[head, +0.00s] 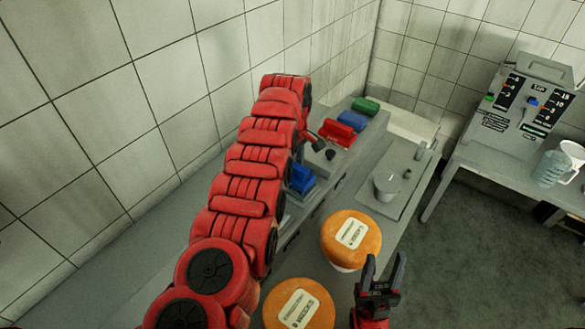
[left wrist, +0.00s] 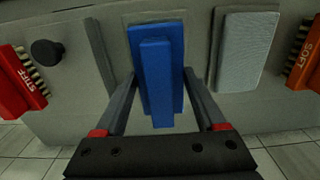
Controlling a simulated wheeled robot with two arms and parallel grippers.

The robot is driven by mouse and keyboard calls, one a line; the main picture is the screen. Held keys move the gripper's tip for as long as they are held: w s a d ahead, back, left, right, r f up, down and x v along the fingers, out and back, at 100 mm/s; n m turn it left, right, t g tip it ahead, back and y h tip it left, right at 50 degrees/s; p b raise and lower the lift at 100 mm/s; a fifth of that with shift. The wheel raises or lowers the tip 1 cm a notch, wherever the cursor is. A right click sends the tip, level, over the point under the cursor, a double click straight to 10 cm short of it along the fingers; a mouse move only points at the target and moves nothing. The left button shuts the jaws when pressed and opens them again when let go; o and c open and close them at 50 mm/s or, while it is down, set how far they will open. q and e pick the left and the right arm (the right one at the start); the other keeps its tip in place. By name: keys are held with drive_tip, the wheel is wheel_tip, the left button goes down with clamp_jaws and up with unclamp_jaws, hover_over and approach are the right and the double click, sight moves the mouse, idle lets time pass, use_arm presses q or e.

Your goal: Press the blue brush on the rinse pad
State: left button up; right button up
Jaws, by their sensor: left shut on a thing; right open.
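The blue brush (left wrist: 160,70) is between the fingertips of my left gripper (left wrist: 161,78) in the left wrist view, and the gripper is shut on it. Its narrow handle shows on a wider blue body. In the head view the blue brush (head: 301,179) shows just right of my red arm, low over the grey bench. My left gripper is mostly hidden behind the arm there. A light grey pad (left wrist: 244,50) lies right of the brush. Which pad is the rinse pad, and whether the brush touches the surface, I cannot tell. My right gripper (head: 379,279) is open and empty.
A black knob (left wrist: 47,52) stands near STIFF. Two orange cheese wheels (head: 351,239) (head: 299,306) are near my right gripper. Red, blue and green blocks (head: 365,105) line the bench's far end.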

use_arm(q)
drive_tip(key=shift+w+r, duration=0.15)
drive_tip(key=shift+r, duration=0.65)
drive_tip(key=shift+r+p, duration=0.5)
drive_tip(key=shift+r, duration=2.2)
drive_tip(key=shift+d, duration=0.15)
